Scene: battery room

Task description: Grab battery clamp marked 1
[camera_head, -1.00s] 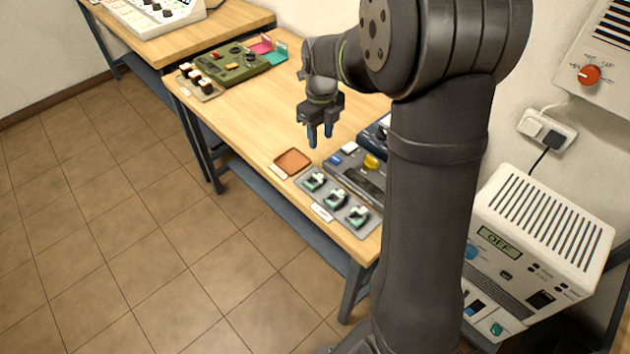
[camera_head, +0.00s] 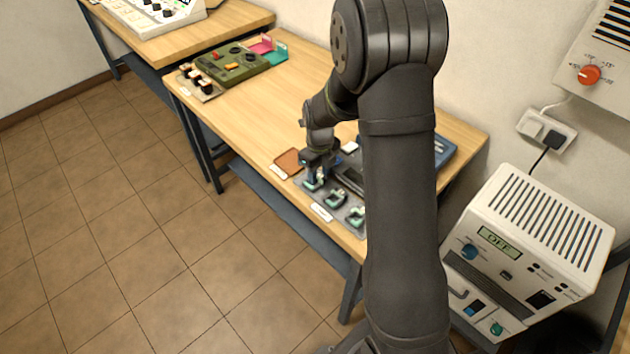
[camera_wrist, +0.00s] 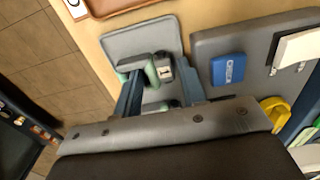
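Three pale green and dark clamps sit in a row on a grey tray (camera_head: 325,206) at the table's front edge. My gripper (camera_head: 316,178) is low over the clamp nearest the brown dish, and partly hides it. In the wrist view, that clamp (camera_wrist: 147,67) has a small light tag that seems to read 1. My gripper (camera_wrist: 161,72) is open there, one blue finger on each side of the clamp. I cannot tell whether the fingers touch it. The middle clamp (camera_head: 335,197) and the far clamp (camera_head: 357,217) stand apart from my gripper.
A brown dish (camera_head: 288,161) lies beside the tray. A grey panel with a blue block (camera_wrist: 228,69) and a yellow part (camera_wrist: 275,112) is close on the right in the wrist view. A green device (camera_head: 232,65) stands farther back; the wooden table between is clear.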

